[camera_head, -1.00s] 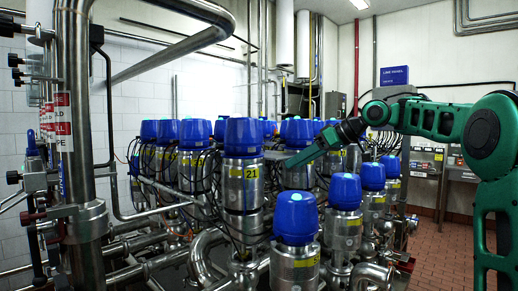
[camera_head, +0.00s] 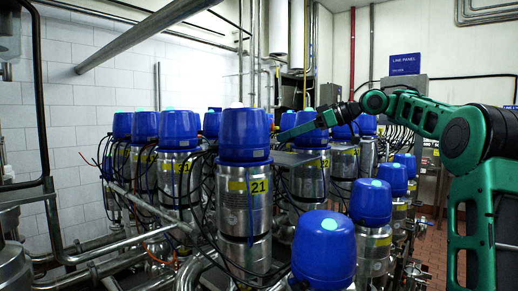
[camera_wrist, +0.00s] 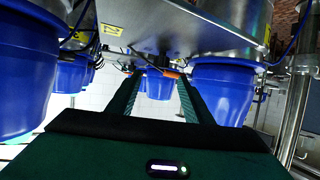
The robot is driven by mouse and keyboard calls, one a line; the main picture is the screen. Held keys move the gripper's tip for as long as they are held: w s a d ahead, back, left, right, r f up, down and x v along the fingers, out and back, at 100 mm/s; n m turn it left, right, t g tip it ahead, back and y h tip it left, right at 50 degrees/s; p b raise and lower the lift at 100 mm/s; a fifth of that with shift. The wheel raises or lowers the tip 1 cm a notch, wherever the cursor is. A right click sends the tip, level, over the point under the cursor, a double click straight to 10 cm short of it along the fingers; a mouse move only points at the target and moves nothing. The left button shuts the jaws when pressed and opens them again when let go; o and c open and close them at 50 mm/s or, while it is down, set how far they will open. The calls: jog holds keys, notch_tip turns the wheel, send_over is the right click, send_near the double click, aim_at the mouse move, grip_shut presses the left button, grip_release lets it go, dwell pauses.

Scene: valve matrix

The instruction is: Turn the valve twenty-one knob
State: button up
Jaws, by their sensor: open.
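The valve twenty-one knob (camera_head: 244,136) is a blue cap on a steel cylinder, with a yellow label reading 21 below it. It stands upright near the middle of the head view. My gripper (camera_head: 282,134) is to its right, at about cap height, and appears apart from it. In the wrist view my gripper (camera_wrist: 158,80) is open, its two green fingers spread with nothing held. A blue cap shows between and beyond the fingers; I cannot tell which valve it belongs to.
A blue-capped valve (camera_head: 323,247) stands in front at the right, and another (camera_head: 371,203) just behind it. More capped valves (camera_head: 179,130) crowd the left and back. Cables and steel pipes run between them. Brick floor (camera_head: 434,240) shows at far right.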

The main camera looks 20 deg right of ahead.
jog(key=x, duration=0.9)
jog(key=shift+w+a+f, duration=0.1)
jog(key=shift+f, duration=0.1)
jog(key=c, duration=1.1)
